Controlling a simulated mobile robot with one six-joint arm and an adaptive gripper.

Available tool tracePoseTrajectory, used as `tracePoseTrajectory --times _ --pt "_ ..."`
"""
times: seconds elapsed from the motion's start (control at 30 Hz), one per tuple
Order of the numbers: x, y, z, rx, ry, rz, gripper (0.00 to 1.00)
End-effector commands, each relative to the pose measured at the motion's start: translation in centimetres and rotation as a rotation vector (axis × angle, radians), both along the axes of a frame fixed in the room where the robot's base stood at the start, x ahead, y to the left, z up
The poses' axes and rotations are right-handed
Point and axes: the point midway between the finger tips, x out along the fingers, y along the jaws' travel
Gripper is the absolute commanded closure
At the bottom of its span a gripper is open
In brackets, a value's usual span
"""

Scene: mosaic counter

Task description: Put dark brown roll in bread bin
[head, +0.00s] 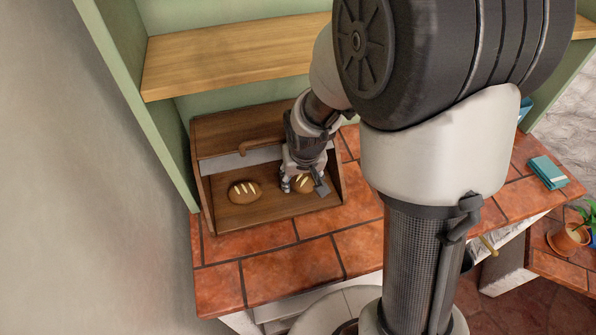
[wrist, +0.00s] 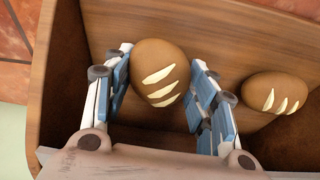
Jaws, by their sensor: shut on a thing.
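The wooden bread bin (head: 219,219) stands open on the tiled counter. A brown roll with pale slashes (wrist: 157,72) is between the fingers of my gripper (wrist: 161,58), which is shut on it. In the head view my gripper (head: 304,186) reaches into the right part of the bin, and the held roll (head: 303,183) shows partly between the fingers. It is low over the bin floor; I cannot tell whether it touches. A second, similar brown roll (head: 244,192) lies on the bin floor to the left; it also shows in the wrist view (wrist: 275,93).
The bin's side wall (wrist: 42,100) is close beside my gripper. A wooden shelf (head: 230,50) runs above the bin. Bare red tiles (head: 290,270) lie in front. A teal item (head: 548,172) and a potted plant (head: 570,237) are far right.

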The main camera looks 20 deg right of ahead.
Motion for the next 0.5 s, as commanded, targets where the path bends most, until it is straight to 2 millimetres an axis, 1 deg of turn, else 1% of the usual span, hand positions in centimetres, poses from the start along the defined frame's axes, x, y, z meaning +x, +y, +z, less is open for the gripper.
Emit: tracePoseTrajectory --times 0.03,0.27,0.43,0.47,0.5 --pt "0.36 -0.01 -0.69 0.000 0.002 0.000 0.72" --pt "0.52 0.00 -0.55 0.000 0.000 0.000 0.72" --pt "0.50 0.00 -1.08 0.000 0.000 -0.001 0.72" --pt "0.49 0.00 -0.97 0.000 0.000 -0.001 0.46" --pt "0.49 0.00 -0.92 0.000 0.000 -0.001 0.44"
